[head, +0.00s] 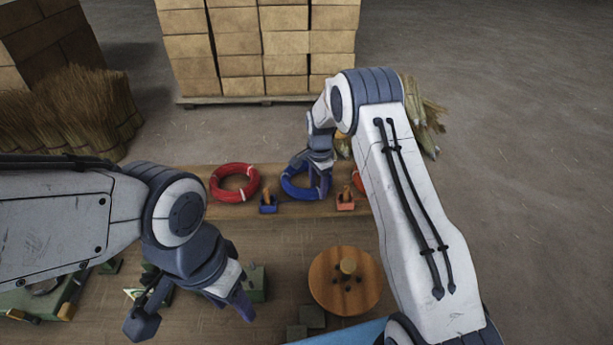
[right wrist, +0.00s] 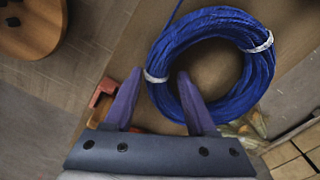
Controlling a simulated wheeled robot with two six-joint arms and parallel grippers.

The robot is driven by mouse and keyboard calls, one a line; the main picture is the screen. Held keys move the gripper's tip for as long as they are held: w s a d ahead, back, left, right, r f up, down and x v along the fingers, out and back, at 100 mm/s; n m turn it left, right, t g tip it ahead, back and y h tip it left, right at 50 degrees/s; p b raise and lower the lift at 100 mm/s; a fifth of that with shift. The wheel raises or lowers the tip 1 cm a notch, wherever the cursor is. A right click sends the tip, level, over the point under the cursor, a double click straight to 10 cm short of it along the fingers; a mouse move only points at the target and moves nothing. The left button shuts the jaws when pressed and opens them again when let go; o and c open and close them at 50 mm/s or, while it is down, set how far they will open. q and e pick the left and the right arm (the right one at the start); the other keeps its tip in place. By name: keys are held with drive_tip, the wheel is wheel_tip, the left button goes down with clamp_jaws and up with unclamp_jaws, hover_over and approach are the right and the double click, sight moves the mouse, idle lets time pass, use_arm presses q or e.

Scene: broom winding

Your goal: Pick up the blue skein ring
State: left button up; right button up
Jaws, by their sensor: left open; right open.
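The blue skein ring (head: 293,188) lies on the wooden board between the red ring and an orange one. In the right wrist view the blue skein ring (right wrist: 218,21) is a thick coil with two white ties. My right gripper (head: 318,190) is over its right side in the head view. In the right wrist view my right gripper (right wrist: 162,88) is open, one finger outside the coil and the other overlapping its near strands; I cannot tell whether it touches. My left gripper (head: 196,318) is open and empty over the lower left of the work surface.
A red ring (head: 234,166) lies left of the blue one. A small blue holder (head: 268,208) and an orange holder (head: 346,203) stand in front. A round wooden disc (head: 322,290) is nearer. Stacked boxes (head: 262,50) and straw bundles (head: 70,110) stand behind.

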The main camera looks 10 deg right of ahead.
drive_tip(key=shift+f, duration=0.45)
drive_tip(key=shift+c, duration=0.3)
clamp_jaws()
drive_tip(key=shift+r, duration=0.2)
